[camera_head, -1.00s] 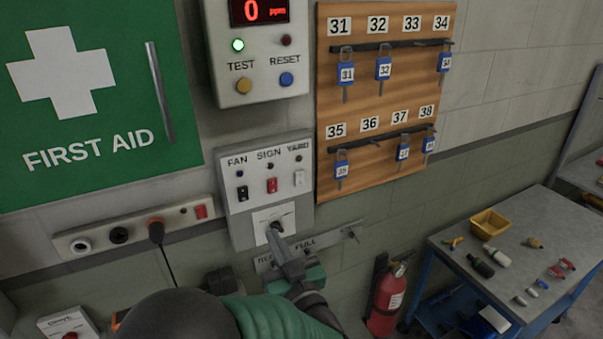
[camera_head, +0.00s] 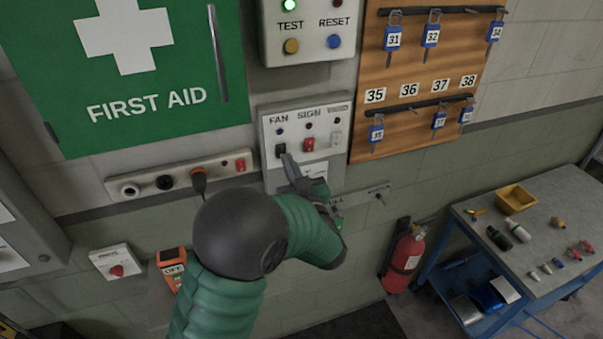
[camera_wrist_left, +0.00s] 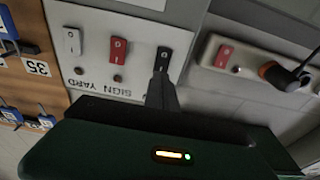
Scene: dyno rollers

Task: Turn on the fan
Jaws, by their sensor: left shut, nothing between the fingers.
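The switch panel (camera_head: 268,128) is on the wall in the middle of the head view, with FAN, SIGN and YARD labels. The black fan switch (camera_head: 280,151) is under the FAN label; it also shows in the left wrist view (camera_wrist_left: 163,54). A small indicator above it looks blue in the head view. My left gripper (camera_head: 286,158) is shut and empty, with its tips at the lower end of the fan switch, touching or very close. In the left wrist view the gripper tips (camera_wrist_left: 161,75) overlap the switch's edge. My right gripper is out of view.
The red sign switch (camera_head: 309,145) and white yard switch (camera_head: 336,139) sit right of the fan switch. A socket strip (camera_head: 140,188) runs to the left. A padlock board (camera_head: 372,98), an extinguisher (camera_head: 404,262) and a cart (camera_head: 560,190) stand to the right.

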